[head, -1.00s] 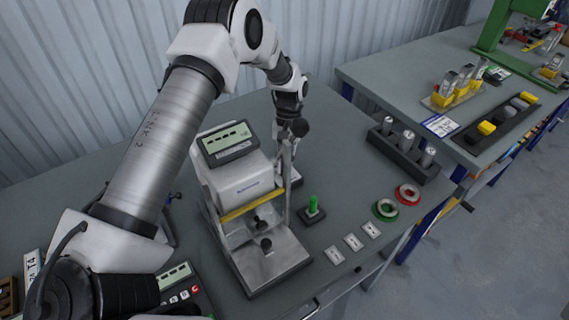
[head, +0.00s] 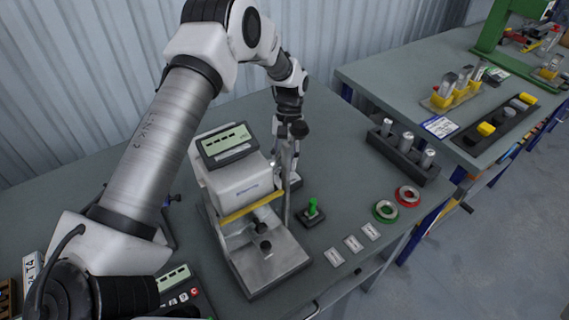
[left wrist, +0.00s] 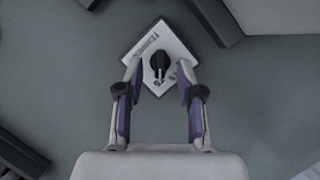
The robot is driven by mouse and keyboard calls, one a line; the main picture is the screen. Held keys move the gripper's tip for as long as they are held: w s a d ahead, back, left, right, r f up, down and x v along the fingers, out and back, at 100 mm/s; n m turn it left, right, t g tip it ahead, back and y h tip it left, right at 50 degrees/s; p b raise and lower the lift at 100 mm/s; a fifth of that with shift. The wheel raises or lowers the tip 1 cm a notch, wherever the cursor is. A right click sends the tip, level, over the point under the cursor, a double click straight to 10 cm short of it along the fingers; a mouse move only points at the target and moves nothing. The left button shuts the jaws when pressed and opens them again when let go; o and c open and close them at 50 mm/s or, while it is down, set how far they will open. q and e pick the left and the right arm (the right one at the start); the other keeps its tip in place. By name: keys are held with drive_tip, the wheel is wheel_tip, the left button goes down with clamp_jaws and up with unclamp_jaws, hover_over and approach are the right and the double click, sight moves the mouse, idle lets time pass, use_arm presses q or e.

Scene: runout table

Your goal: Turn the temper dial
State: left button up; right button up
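The temper dial (left wrist: 159,64) is a black knob on a small pale square plate (left wrist: 148,46) with dark markings, seen from above in the left wrist view. The plate appears as a diamond there. My left gripper (left wrist: 160,70) is open, with one finger on each side of the knob and nothing between the pads but the dial below. I cannot tell how high the fingertips are above the plate. In the head view my left gripper (head: 285,158) points down behind the white machine, which hides most of the dial. My right gripper is in neither view.
The white machine (head: 240,180) with a display and metal base stands close beside my left gripper. A green switch (head: 312,207), green and red rings (head: 408,195) and small plates lie right of it. A dark block with metal cylinders (head: 410,160) stands farther right.

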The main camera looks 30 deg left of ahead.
use_arm(q)
drive_tip(key=v, duration=1)
drive_tip(key=shift+w+r, duration=0.2)
drive_tip(key=shift+w, duration=0.05)
